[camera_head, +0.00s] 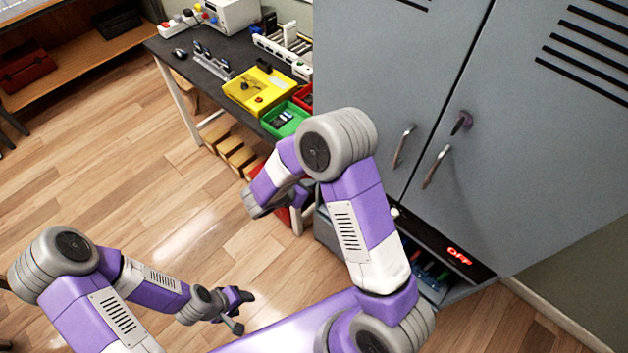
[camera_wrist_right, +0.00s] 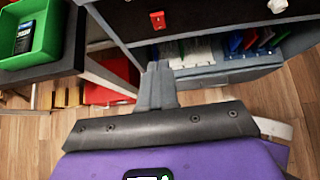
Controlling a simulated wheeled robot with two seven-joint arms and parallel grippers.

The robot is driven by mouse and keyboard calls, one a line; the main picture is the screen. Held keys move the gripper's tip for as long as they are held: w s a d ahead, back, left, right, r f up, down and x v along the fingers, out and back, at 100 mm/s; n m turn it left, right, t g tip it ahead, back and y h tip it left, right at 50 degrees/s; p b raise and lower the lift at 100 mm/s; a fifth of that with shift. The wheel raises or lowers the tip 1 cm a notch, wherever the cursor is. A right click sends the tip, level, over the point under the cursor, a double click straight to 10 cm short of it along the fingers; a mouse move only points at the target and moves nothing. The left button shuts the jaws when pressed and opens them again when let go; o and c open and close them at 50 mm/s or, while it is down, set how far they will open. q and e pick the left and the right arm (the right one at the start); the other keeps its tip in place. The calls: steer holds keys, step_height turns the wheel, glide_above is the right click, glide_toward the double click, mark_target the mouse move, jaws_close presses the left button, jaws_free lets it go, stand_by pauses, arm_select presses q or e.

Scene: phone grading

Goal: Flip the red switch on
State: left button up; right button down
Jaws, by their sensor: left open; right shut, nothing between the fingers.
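The red switch (camera_wrist_right: 157,20) is small and sits on a black panel (camera_wrist_right: 200,14) in the right wrist view, above and just beyond my right gripper. My right gripper (camera_wrist_right: 155,80) is shut and empty, with its fingertips apart from the switch. In the head view, my right arm hides the switch. There the panel (camera_head: 440,247), below the grey cabinet doors, shows a red lit "OFF" sign (camera_head: 459,256). My left gripper (camera_head: 240,309) is open and empty over the floor at the lower left.
A white knob (camera_wrist_right: 277,6) sits right of the switch. Below the panel is an open shelf (camera_wrist_right: 230,70) with coloured items. A dark workbench (camera_head: 190,67) carries a yellow box (camera_head: 258,88) and a green tray (camera_head: 285,122). The floor at left is mostly clear.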

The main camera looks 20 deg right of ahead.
arm_select(q)
steer(key=shift+f+b, duration=0.65)
steer(key=shift+f, duration=0.1)
arm_select(e)
steer(key=w+d+f, duration=0.4)
steer(key=d, duration=0.5)
steer(key=shift+d+f, duration=0.2)
steer(key=shift+d, duration=0.05)
